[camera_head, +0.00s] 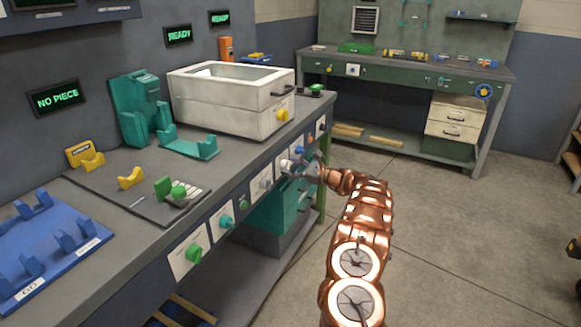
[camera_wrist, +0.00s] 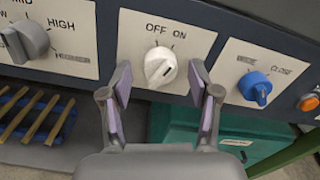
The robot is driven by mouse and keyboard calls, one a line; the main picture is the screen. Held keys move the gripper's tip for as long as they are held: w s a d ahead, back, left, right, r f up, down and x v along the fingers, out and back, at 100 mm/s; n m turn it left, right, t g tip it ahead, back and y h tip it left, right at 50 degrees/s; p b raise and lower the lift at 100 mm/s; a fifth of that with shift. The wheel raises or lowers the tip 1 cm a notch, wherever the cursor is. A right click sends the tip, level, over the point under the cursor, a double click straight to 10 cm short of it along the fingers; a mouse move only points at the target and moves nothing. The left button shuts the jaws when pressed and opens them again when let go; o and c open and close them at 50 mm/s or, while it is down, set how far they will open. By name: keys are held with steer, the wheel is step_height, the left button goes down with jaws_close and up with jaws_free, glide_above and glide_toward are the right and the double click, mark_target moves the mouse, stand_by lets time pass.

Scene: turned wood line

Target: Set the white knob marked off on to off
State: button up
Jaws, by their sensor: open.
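The white knob (camera_wrist: 160,67) sits on a white plate (camera_wrist: 188,40) printed OFF at the left and ON at the right. A short dark mark shows on its face; I cannot tell surely which label it points to. My gripper (camera_wrist: 160,88) is open, with one finger on each side just below the knob. The knob lies between the fingertips in the picture, and I see no contact. In the head view my gripper (camera_head: 297,169) is at the bench's front panel and the white knob (camera_head: 286,165) is small beside it.
A grey knob (camera_wrist: 27,42) marked MID and HIGH is to the left. A blue knob (camera_wrist: 255,86) marked WIDE and CLOSE and an orange button (camera_wrist: 308,102) are to the right. A green drawer cabinet (camera_head: 279,207) stands below the panel. Floor (camera_head: 440,210) to the right is clear.

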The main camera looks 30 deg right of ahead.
steer(key=shift+w+a, duration=0.1)
steer(key=shift+w, duration=0.05)
steer(key=c, duration=1.1)
steer(key=shift+c, duration=0.2)
steer(key=shift+f+b, duration=0.1)
steer(key=shift+b, duration=0.25)
steer(key=shift+n+b, duration=4.5)
steer(key=shift+b, duration=1.3)
